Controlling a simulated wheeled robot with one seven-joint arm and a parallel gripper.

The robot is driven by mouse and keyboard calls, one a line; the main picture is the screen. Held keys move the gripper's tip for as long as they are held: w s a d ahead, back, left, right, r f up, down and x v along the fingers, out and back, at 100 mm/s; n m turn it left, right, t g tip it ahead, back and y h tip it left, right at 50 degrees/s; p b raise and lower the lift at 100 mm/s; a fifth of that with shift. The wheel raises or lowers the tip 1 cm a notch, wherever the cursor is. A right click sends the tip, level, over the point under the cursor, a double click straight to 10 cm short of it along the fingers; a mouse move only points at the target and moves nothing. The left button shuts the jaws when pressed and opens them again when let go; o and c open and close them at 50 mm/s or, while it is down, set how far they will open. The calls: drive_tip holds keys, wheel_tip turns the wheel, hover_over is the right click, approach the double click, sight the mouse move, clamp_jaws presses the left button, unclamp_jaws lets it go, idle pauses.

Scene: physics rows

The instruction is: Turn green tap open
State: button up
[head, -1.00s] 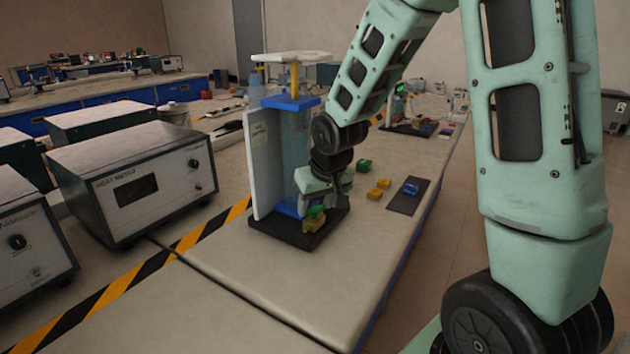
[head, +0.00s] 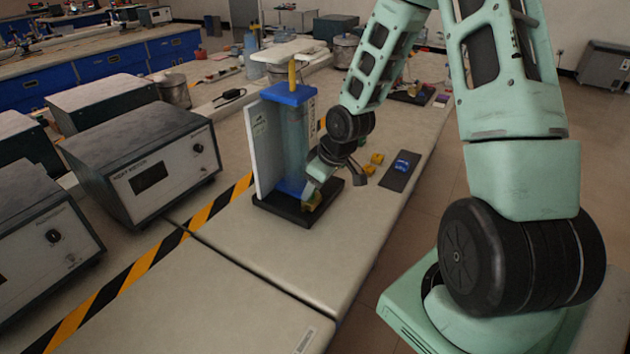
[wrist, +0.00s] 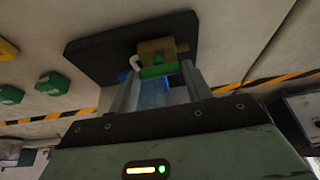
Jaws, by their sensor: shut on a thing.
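The green tap (wrist: 158,71) sits beside a brass valve body (wrist: 158,49) in the wrist view. My gripper (wrist: 161,66) has one finger on each side of the green handle and is shut on it. In the head view my gripper (head: 314,194) reaches the foot of the clear blue column (head: 292,138) from the right. There the brass valve (head: 310,204) shows low down over the black base (head: 290,212), while the green handle is mostly hidden by my gripper.
A white panel (head: 262,150) stands beside the column. Grey instruments (head: 145,165) stand at the left. The bench front is clear.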

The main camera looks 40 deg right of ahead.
idle(0.3)
drive_tip(key=o, duration=1)
drive_tip(key=p+v, duration=0.8)
drive_tip(key=v, duration=0.9)
drive_tip(key=shift+s+r, duration=0.1)
drive_tip(key=shift+r, duration=0.1)
